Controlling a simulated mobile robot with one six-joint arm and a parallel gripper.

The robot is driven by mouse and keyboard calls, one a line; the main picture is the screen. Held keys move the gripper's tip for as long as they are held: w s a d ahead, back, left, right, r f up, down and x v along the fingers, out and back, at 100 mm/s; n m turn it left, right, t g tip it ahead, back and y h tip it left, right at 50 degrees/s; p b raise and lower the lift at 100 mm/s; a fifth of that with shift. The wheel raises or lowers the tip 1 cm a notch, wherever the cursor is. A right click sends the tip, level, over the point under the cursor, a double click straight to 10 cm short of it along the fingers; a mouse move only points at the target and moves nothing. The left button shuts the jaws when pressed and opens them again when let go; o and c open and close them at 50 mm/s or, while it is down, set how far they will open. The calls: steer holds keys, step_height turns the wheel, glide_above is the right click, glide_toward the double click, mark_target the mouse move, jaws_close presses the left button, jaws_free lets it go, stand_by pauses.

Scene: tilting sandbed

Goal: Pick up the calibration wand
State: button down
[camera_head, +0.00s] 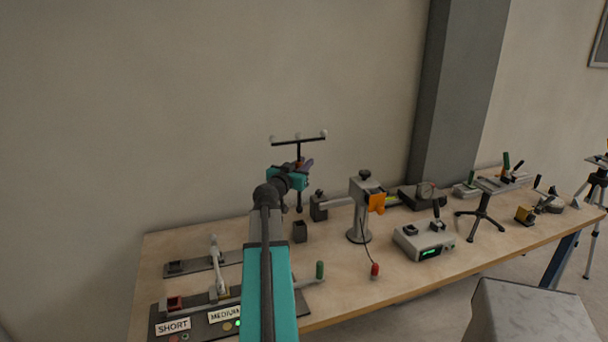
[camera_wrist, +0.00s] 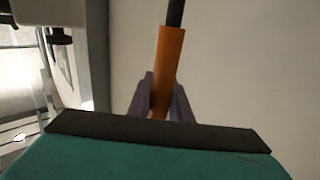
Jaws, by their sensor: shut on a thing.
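The calibration wand (camera_head: 299,142) is a dark T-shaped bar with small pale balls on its crossbar. In the head view it stands upright above my gripper (camera_head: 304,165), off the table, with the wall behind it. In the wrist view the wand's orange handle (camera_wrist: 166,65) rises between the two grey fingers of my gripper (camera_wrist: 160,98), and its dark rod continues out of the top of the picture. The fingers are shut on the orange handle. The lower end of the handle is hidden behind my wrist body.
The wooden table (camera_head: 340,290) carries a grey stand with an orange clip (camera_head: 376,203), a box with a green display (camera_head: 424,240), a small tripod (camera_head: 482,207) and a dark block (camera_head: 300,232). SHORT and MEDIUM labelled fixtures (camera_head: 172,326) lie at front left. A grey pillar (camera_head: 455,90) stands behind.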

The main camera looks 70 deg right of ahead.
steer(key=w+a+b, duration=0.1)
steer(key=a+b, duration=0.3)
steer(key=a, duration=0.8)
steer(key=shift+w+a+b, duration=0.15)
steer(key=shift+a+b, duration=0.05)
steer(key=shift+b, duration=0.15)
steer(key=shift+a+b, duration=0.1)
steer(key=shift+b, duration=0.3)
steer(key=a+b, duration=0.1)
steer(key=b, duration=0.2)
steer(key=a+b, duration=0.2)
steer(key=b, duration=0.1)
steer(key=a+b, duration=0.2)
steer(key=b, duration=0.2)
steer(key=shift+w+a+r, duration=0.1)
steer(key=shift+w, duration=0.15)
steer(key=shift+r, duration=0.1)
step_height(320, 180, up, 9)
steer(key=p, duration=0.3)
stand_by(1.1)
steer(key=shift+r, duration=0.1)
